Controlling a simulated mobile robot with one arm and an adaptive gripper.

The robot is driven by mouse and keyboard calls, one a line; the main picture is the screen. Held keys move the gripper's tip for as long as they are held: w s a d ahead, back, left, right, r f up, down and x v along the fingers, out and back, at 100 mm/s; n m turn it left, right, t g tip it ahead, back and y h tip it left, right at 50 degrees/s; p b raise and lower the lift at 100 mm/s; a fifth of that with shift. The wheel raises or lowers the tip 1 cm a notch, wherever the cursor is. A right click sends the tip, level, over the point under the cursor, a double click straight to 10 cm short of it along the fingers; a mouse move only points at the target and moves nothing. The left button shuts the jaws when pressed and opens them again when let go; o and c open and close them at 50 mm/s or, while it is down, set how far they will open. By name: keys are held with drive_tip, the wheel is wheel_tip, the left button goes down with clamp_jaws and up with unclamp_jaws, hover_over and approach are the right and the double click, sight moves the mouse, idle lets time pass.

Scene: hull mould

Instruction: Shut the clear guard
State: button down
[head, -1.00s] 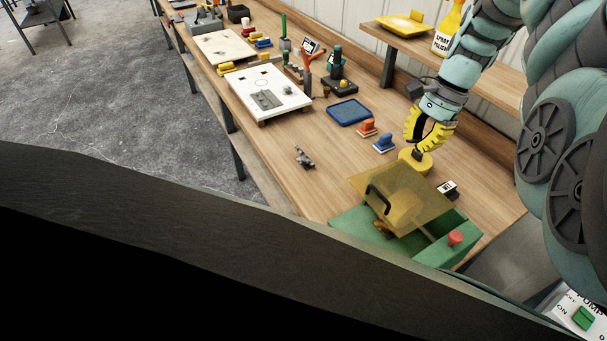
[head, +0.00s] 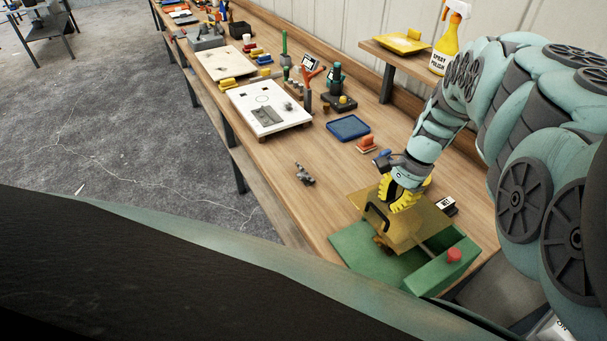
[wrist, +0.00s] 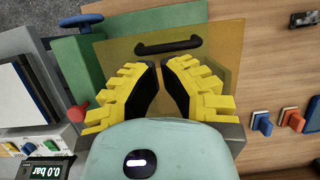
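The clear guard (head: 432,226) is an amber see-through panel with a black bar handle (head: 374,213). It stands raised and tilted over a green base (head: 352,250); its exact angle is hard to judge. In the wrist view the guard (wrist: 215,75) lies beyond my fingers, with its handle (wrist: 168,45) just past the fingertips. My gripper (head: 393,203) has yellow fingers with black pads (wrist: 161,64). The fingers are open with a narrow gap at the tips and nothing between them. I cannot tell whether a fingertip touches the panel.
A red knob (head: 453,255) is on the green box at the base's right. A small black-and-white block (head: 445,206) lies behind the guard. An orange-handled stamp (head: 366,145), a blue tray (head: 348,127) and a grey metal part (head: 304,175) lie farther along the bench. Bare wood surrounds them.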

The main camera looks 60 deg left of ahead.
sight(379, 223)
drive_tip(key=shift+p+x, duration=0.5)
drive_tip(key=shift+x, duration=0.65)
drive_tip(key=b+x, duration=0.2)
drive_tip(key=shift+s+f, duration=0.15)
drive_tip(key=shift+f, duration=0.2)
drive_tip(key=shift+r, duration=0.15)
